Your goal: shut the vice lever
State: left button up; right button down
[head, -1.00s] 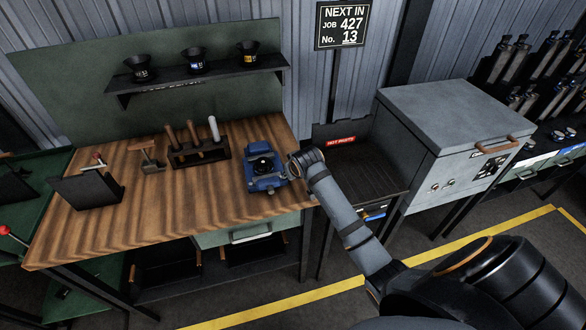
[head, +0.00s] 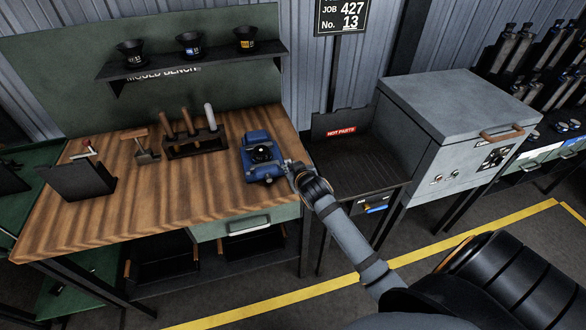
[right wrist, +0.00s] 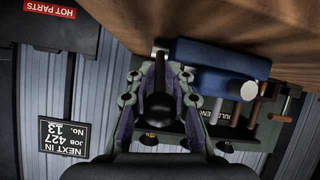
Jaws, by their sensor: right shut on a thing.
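The blue vice (head: 258,172) stands at the right end of the wooden bench, with a small black round piece (head: 261,153) on top. My right gripper (head: 290,168) is at the vice's right side, over the bench's right edge. In the right wrist view, the upside-down vice (right wrist: 215,62) is close by, and the black-handled vice lever (right wrist: 158,103) lies between the two fingers of my right gripper (right wrist: 158,92), which are shut on it. A silvery bit shows at the lever's vice end. In the head view the gripper hides the lever. My left gripper is out of view.
A shelf (head: 215,66) with three black cups hangs behind. The hot parts tray (head: 365,170) and a grey cabinet (head: 455,105) stand to the right.

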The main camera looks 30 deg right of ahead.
jog(key=shift+f, duration=0.15)
jog(key=c, duration=1.4)
grip_release()
jog(key=v, duration=1.2)
